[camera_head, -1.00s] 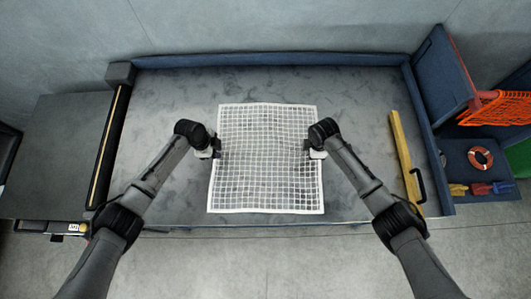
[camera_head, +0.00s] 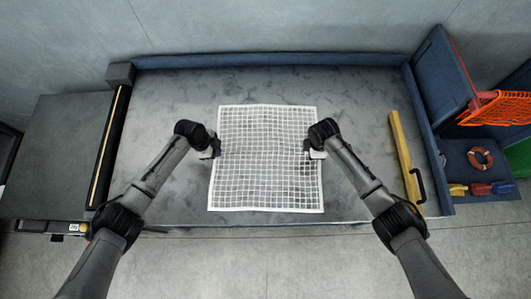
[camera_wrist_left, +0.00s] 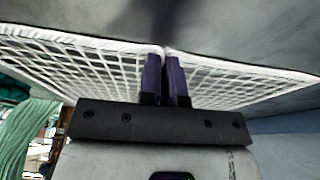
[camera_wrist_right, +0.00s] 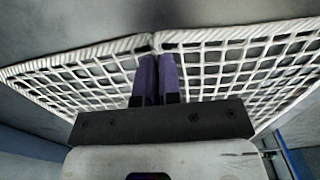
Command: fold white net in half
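The white net (camera_head: 265,180) lies spread out on the grey table, a near rectangle with a thick white border. My left gripper (camera_head: 217,148) is at the middle of its left edge. In the left wrist view, its purple fingers (camera_wrist_left: 166,75) are closed together on the white border. My right gripper (camera_head: 306,148) is at the middle of the right edge. In the right wrist view, its fingers (camera_wrist_right: 155,75) are closed on the border too. The net's edge is pinched inward a little at both fingers.
The grey table (camera_head: 160,205) is bare on both sides of the net. A yellow bar (camera_head: 402,150) lies at its right side. A blue rim (camera_head: 270,60) runs along the back. An orange net (camera_head: 495,108) and a ring buoy (camera_head: 480,158) are further right.

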